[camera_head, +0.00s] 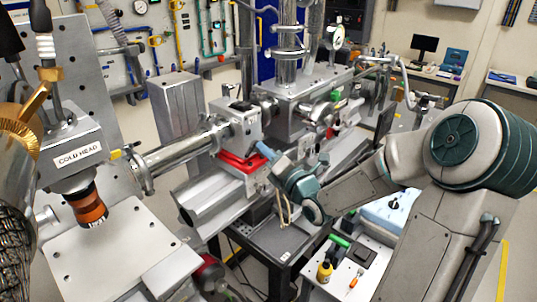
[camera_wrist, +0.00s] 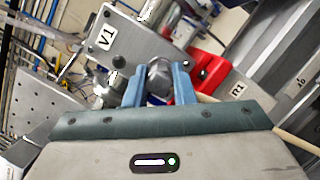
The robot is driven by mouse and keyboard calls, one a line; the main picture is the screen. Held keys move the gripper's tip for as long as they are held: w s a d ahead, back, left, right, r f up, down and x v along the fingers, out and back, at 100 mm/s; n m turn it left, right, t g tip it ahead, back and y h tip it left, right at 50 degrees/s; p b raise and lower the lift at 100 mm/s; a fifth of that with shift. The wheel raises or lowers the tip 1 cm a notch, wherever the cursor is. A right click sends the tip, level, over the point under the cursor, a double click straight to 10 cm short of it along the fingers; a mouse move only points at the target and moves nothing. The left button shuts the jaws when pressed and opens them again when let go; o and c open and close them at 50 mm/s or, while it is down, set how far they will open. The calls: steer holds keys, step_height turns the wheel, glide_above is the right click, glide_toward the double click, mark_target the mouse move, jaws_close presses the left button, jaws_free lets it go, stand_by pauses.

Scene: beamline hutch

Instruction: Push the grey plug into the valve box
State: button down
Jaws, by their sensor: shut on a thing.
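In the wrist view my gripper (camera_wrist: 159,84) has its two blue fingers closed on the rounded grey plug (camera_wrist: 160,72). The plug sits between the fingertips, right by the lower edge of the grey valve box (camera_wrist: 150,40) marked V1. Whether the plug touches or enters the box cannot be told. In the head view my gripper (camera_head: 267,153) reaches in from the right, with its blue fingertips close to the right side of the valve box (camera_head: 237,125). The plug is not discernible there, and the socket is hidden.
A red block (camera_head: 241,162) lies under the valve box; the wrist view shows a red part (camera_wrist: 208,72) near a label R1. A steel pipe (camera_head: 180,155) joins the box from the left. A cable hangs below my gripper. A tool cart (camera_head: 345,270) stands at lower right.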

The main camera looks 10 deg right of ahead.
steer(key=shift+w+a, duration=0.1)
steer(key=c, duration=1.1)
jaws_free()
steer(key=shift+c, duration=0.2)
